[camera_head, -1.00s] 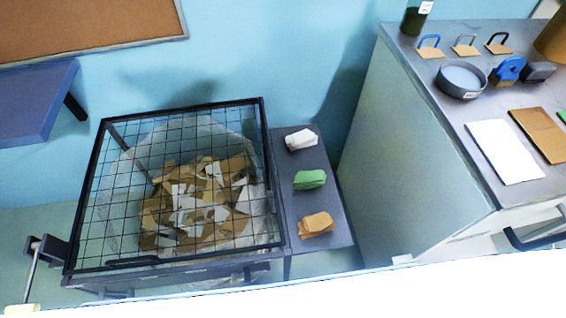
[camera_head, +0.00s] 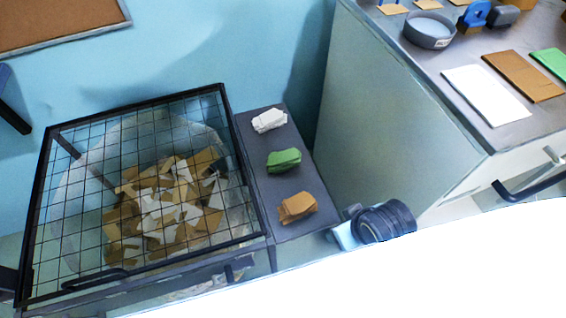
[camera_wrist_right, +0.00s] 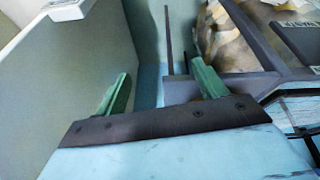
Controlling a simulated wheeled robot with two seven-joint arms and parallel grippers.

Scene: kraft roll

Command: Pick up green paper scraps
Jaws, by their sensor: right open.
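The green paper scraps (camera_head: 284,161) lie in a small pile in the middle of a narrow grey shelf (camera_head: 256,137) in the head view. White scraps (camera_head: 269,121) lie behind them and brown scraps (camera_head: 297,207) in front. Part of my right arm shows just right of the shelf's front end, apart from the green pile; its fingers are not clear there. In the right wrist view my right gripper (camera_wrist_right: 162,86) has its two green fingers wide apart with nothing between them. I cannot make out the green pile in that view. My left gripper is not in view.
A black wire-mesh bin (camera_head: 62,125) holding mixed brown and white scraps stands left of the shelf. A tall grey cabinet (camera_head: 365,120) rises to the right; its top carries white (camera_head: 486,95), brown (camera_head: 524,76) and green sheets (camera_head: 551,63) and a round dish (camera_head: 430,32).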

